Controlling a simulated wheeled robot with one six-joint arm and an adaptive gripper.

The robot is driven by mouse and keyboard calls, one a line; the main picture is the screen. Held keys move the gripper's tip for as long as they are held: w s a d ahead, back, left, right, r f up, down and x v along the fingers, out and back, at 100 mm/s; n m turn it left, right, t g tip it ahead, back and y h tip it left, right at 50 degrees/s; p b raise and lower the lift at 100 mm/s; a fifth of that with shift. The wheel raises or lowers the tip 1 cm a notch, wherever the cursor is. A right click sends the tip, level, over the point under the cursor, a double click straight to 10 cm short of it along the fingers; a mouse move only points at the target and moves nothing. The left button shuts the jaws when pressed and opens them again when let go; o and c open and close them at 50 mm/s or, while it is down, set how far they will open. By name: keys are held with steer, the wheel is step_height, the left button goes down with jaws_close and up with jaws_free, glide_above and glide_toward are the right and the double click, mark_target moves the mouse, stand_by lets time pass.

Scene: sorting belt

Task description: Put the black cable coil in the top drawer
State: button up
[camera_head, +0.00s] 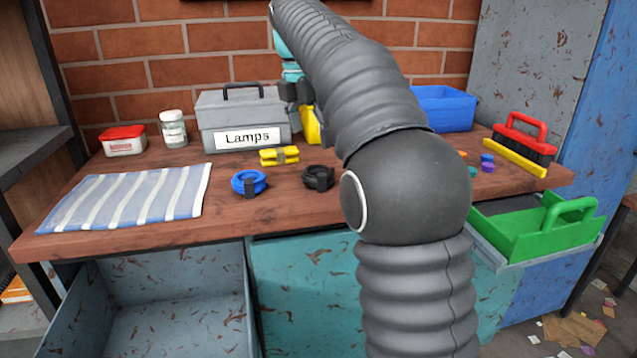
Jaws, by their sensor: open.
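The black cable coil (318,178) lies on the wooden workbench (240,222), just left of my arm's large joint. My gripper (296,92) shows as a small dark shape beyond my arm, in front of the grey toolbox's right end. It is open and appears apart from the coil, farther back; its fingers are hard to make out. A blue-grey drawer (165,315) stands pulled out under the bench at the lower left, and its visible floor is empty. Another pulled-out tray or drawer (492,255) at the right bears a green caddy (545,230). I cannot tell which is the top drawer.
A blue cable coil (248,182) and a yellow bundle (279,156) lie near the black coil. A striped cloth (130,198), a Lamps toolbox (243,112), a jar (173,128), a red-lidded tub (123,141), a blue bin (444,108) and a red-handled brush (522,138) occupy the bench.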

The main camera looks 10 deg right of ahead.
mark_target(318, 169)
steer(key=f, duration=0.2)
steer(key=shift+d+f, duration=0.2)
steer(key=shift+f, duration=0.15)
steer(key=shift+s+d+f+b, duration=0.15)
steer(key=shift+f+b, duration=0.25)
steer(key=shift+f, duration=0.45)
steer(key=shift+w+d+f+b, duration=0.1)
steer(key=shift+d+f+b, duration=0.2)
steer(key=shift+f, duration=0.6)
steer(key=shift+s+d+f+b, duration=0.1)
steer(key=shift+f+b, duration=0.35)
steer(key=shift+f, duration=0.4)
steer(key=c, duration=1.4)
steer(key=shift+c, duration=0.2)
steer(key=shift+r, duration=0.15)
step_height(318, 169, up, 4)
steer(key=shift+r+p, duration=0.1)
steer(key=shift+p, duration=0.75)
steer(key=s+d+r, duration=0.6)
steer(key=s+d, duration=0.1)
steer(key=s, duration=0.1)
steer(key=shift+s+d+r, duration=0.25)
steer(key=shift+s+r, duration=0.05)
steer(key=shift+s, duration=0.1)
